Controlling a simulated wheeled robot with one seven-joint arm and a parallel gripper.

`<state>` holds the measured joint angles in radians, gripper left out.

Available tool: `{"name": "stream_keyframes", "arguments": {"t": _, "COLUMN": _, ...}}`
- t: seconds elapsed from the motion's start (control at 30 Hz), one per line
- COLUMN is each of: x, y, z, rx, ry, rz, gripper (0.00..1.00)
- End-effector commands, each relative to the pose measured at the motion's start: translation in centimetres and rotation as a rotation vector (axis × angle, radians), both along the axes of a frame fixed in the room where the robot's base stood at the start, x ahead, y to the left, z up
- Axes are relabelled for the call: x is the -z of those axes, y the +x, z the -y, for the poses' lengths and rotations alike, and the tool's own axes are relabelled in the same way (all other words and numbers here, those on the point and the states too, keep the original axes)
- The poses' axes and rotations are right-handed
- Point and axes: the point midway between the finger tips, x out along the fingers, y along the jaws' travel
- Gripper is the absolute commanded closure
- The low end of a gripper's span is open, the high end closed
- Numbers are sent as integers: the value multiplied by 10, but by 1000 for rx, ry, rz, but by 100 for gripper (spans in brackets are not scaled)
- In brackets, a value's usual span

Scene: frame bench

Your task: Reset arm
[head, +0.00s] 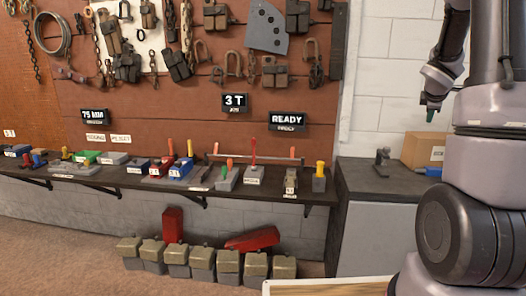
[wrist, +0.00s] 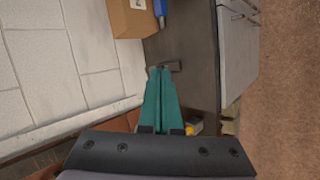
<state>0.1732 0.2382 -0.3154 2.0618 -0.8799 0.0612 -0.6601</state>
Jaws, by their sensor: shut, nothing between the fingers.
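My gripper (head: 431,113) hangs at the upper right of the head view, in front of the white block wall and above the dark counter. In the wrist view its two teal fingers (wrist: 160,88) lie together, shut with nothing between them. A small grey metal piece (wrist: 172,66) shows just beyond the fingertips there. In the head view a small grey metal piece (head: 382,158) stands on the counter, below and left of the gripper.
A cardboard box (head: 424,150) and a blue item (head: 433,171) sit on the dark counter (head: 362,174). A long shelf (head: 225,192) holds several tools and blocks. Several weights (head: 202,262) and red pieces (head: 173,223) are below it. Chains and shackles hang on the brown board (head: 180,110).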

Motion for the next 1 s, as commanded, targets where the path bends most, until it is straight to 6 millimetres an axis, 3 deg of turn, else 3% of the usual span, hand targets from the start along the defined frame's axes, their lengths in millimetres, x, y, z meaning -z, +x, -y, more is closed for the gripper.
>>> {"name": "stream_keyframes", "arguments": {"t": 0.03, "x": -22, "y": -12, "z": -18, "rx": 69, "ry": 71, "rz": 55, "gripper": 100}}
{"name": "stream_keyframes", "arguments": {"t": 0.1, "x": -42, "y": -32, "z": -43, "rx": 178, "ry": 188, "rz": 118, "gripper": 100}}
{"name": "stream_keyframes", "arguments": {"t": 0.3, "x": -83, "y": -99, "z": -122, "rx": 453, "ry": 544, "rz": 241, "gripper": 100}}
{"name": "stream_keyframes", "arguments": {"t": 0.5, "x": -101, "y": -177, "z": -209, "rx": 689, "ry": 912, "rz": 270, "gripper": 100}}
{"name": "stream_keyframes", "arguments": {"t": 0.7, "x": -103, "y": -252, "z": -286, "rx": 875, "ry": 1214, "rz": 207, "gripper": 100}}
{"name": "stream_keyframes", "arguments": {"t": 0.83, "x": -101, "y": -283, "z": -315, "rx": 947, "ry": 1325, "rz": 160, "gripper": 100}}
{"name": "stream_keyframes", "arguments": {"t": 1.0, "x": -99, "y": -297, "z": -328, "rx": 982, "ry": 1372, "rz": 132, "gripper": 100}}
